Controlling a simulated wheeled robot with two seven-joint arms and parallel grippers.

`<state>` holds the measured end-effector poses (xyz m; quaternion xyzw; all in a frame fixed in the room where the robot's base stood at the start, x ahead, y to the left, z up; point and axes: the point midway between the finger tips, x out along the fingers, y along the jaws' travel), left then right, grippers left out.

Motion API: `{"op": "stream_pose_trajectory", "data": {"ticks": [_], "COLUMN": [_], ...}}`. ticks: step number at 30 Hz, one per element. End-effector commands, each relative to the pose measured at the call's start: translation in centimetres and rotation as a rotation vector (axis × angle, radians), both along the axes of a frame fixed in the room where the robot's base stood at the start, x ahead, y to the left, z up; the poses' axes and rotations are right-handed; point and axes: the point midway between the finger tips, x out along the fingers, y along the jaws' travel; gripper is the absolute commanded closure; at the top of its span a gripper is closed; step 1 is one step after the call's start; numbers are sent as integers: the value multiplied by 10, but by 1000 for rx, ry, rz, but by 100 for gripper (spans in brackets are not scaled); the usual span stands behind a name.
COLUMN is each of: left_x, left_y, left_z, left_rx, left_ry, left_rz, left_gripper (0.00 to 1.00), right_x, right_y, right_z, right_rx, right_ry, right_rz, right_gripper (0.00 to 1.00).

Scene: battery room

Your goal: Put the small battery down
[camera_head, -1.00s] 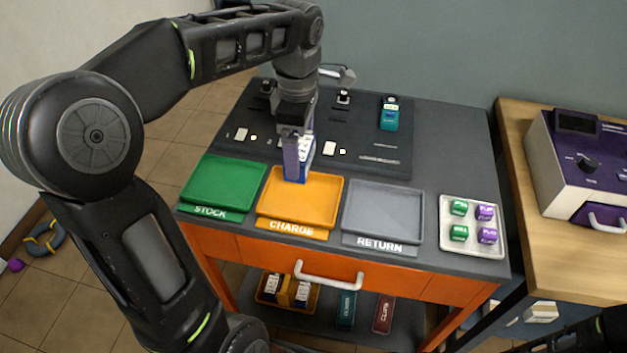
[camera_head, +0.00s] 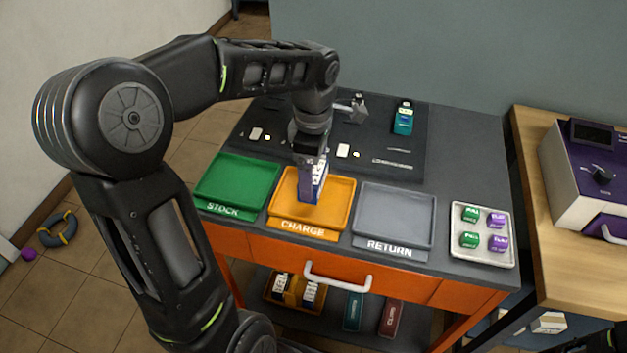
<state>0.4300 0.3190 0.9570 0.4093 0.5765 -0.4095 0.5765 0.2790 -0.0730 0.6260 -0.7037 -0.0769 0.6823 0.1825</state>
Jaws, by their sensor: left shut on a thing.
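My left gripper (camera_head: 310,160) is shut on the small battery (camera_head: 312,185), a blue and white block held upright. The battery is over the orange CHARGE tray (camera_head: 342,205), near its middle. I cannot tell whether its lower end touches the tray floor. The gripper's fingers hide the battery's upper part. The green STOCK tray (camera_head: 238,182) is to the left and empty. The grey RETURN tray (camera_head: 394,213) is to the right and empty. My right gripper does not show.
A white tray (camera_head: 458,251) with green and purple cubes stands right of the RETURN tray. A teal battery-like block (camera_head: 403,120) stands on the dark board behind. The orange drawer front (camera_head: 400,280) has a white handle. A purple device (camera_head: 590,175) stands on the wooden bench.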

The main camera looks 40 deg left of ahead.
Motion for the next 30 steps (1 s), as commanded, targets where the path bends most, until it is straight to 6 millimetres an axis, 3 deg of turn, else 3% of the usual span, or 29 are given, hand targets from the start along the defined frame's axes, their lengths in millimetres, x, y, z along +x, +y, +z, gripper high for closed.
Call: {"op": "stream_pose_trajectory", "data": {"ticks": [5,12,25,26,30], "left_x": [0,0,0,0,0], "left_y": [0,0,0,0,0], "left_z": [-6,-34,-41,-40,-40], "left_rx": [0,-1,0,0,0], "left_ry": [1,1,-2,0,0], "left_rz": [0,0,-1,0,0], "left_gripper": [85,85,85,10,0], "right_x": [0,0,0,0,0], "right_y": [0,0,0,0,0], "right_z": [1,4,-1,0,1], "right_rx": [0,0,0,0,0], "right_ry": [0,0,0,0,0], "right_rz": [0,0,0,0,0], "right_gripper": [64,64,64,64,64]}}
